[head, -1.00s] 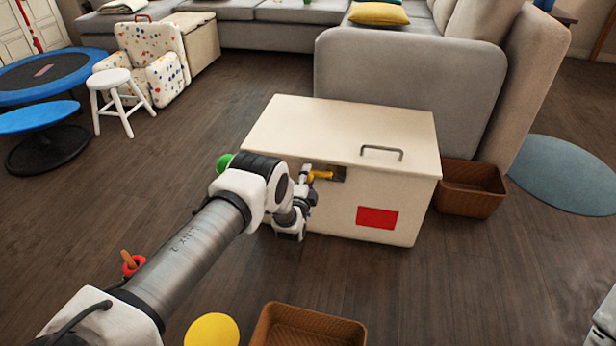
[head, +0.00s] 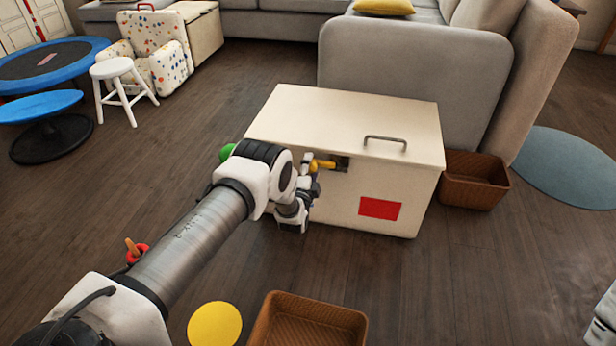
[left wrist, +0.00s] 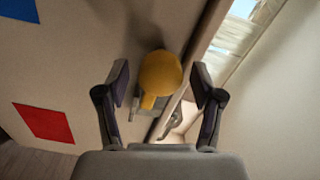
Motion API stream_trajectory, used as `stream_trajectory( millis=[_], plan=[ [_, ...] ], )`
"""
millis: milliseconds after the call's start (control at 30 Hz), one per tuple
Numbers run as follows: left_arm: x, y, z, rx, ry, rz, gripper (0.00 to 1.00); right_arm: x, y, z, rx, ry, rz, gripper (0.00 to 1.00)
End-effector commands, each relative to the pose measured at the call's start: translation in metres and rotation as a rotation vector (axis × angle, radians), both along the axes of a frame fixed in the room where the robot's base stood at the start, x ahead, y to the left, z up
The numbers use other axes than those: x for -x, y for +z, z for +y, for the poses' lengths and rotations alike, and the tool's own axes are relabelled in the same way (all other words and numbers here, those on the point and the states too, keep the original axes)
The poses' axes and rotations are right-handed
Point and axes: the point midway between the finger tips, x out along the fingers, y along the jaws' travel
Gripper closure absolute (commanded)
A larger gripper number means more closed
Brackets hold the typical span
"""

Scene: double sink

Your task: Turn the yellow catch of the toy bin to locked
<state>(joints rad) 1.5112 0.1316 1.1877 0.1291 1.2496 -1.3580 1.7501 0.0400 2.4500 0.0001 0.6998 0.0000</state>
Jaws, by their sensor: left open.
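The toy bin (head: 345,115) is a cream box with a flat lid, which looks down. Its yellow catch (head: 324,164) is on the upper front, beside a dark plate (head: 342,164), and points left in the head view. My left gripper (head: 308,165) is at the catch, partly hidden by its own wrist. In the left wrist view the catch (left wrist: 160,74) lies between the two spread fingers of my left gripper (left wrist: 160,85), with a gap on each side.
The lid has a grey handle (head: 385,139); a red square (head: 380,208) marks the bin's front. Brown baskets stand right of the bin (head: 473,180) and nearer me (head: 308,325). A yellow disc (head: 214,324) lies near the front. A grey sofa (head: 410,75) stands behind the bin.

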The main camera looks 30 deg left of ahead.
Motion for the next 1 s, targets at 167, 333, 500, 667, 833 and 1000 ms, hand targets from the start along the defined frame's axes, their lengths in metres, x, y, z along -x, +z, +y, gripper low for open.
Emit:
stream_trajectory(
  millis=[167,333,500,667,833,1000],
  plan=[
    [0.034,-0.001,-0.009,0.002,0.000,0.006,0.33,0.000,0.000,0.000,0.000,0.000,0.000,0.60],
    [0.078,-0.001,-0.021,0.001,-0.002,0.007,0.33,0.000,0.000,0.000,0.000,0.000,0.000,0.60],
    [0.105,-0.001,-0.028,0.000,-0.001,0.004,0.33,0.000,0.000,0.000,0.000,0.000,0.000,0.60],
    [0.110,0.000,-0.029,0.000,0.000,0.002,0.33,0.000,0.000,0.000,0.000,0.000,0.000,0.60],
    [0.110,0.000,-0.029,0.000,0.000,0.002,0.33,0.000,0.000,0.000,0.000,0.000,0.000,0.60],
    [0.110,-0.001,-0.029,0.000,0.000,0.002,0.33,0.000,0.000,0.000,0.000,0.000,0.000,0.60]
  ],
)
